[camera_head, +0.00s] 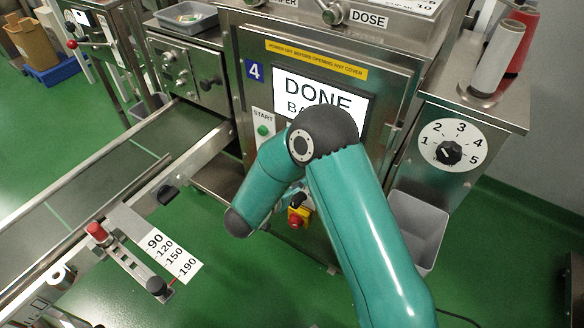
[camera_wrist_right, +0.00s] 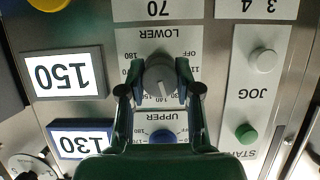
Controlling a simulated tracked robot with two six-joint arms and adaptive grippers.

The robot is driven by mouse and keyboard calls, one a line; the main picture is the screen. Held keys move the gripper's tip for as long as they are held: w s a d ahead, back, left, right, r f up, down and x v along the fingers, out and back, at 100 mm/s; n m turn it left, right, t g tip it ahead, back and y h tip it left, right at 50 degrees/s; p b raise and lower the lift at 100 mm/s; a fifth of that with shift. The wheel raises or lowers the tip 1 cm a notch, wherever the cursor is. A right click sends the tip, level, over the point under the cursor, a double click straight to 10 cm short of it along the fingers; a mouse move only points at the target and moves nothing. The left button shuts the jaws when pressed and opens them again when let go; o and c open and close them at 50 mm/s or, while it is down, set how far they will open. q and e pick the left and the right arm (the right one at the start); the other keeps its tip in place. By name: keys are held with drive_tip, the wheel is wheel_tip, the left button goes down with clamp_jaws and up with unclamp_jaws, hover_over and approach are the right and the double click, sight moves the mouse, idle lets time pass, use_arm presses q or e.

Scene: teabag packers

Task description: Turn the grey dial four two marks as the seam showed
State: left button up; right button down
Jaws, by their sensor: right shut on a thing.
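The grey dial (camera_wrist_right: 158,74) is in the right wrist view, under the upside-down word LOWER, on a white scale plate with temperature numbers and OFF. My right gripper (camera_wrist_right: 160,88) is shut on this dial, with one finger on each side. Part of the scale is hidden by the fingers. In the head view my teal right arm reaches in front of machine 4, whose blue number plate (camera_head: 255,71) shows. The right gripper and the grey dial are hidden there. My left gripper is in neither view.
A blue knob (camera_wrist_right: 162,136) sits by UPPER, close to my gripper. Displays read 150 (camera_wrist_right: 63,75) and 130 (camera_wrist_right: 80,139). A green button (camera_wrist_right: 246,133) is beside them. Machine 4's screen (camera_head: 310,90) reads DONE, partly covered. A black knob (camera_head: 448,153) is at the right.

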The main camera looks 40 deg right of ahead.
drive_tip(key=shift+s+d+n+g+p, duration=0.2)
drive_tip(key=shift+n+g+p, duration=0.65)
drive_tip(key=shift+p, duration=0.9)
drive_tip(key=shift+h, duration=0.3)
drive_tip(key=shift+f, duration=0.1)
drive_tip(key=c, duration=0.8)
unclamp_jaws()
drive_tip(key=shift+w, duration=0.1)
drive_tip(key=shift+a, duration=0.15)
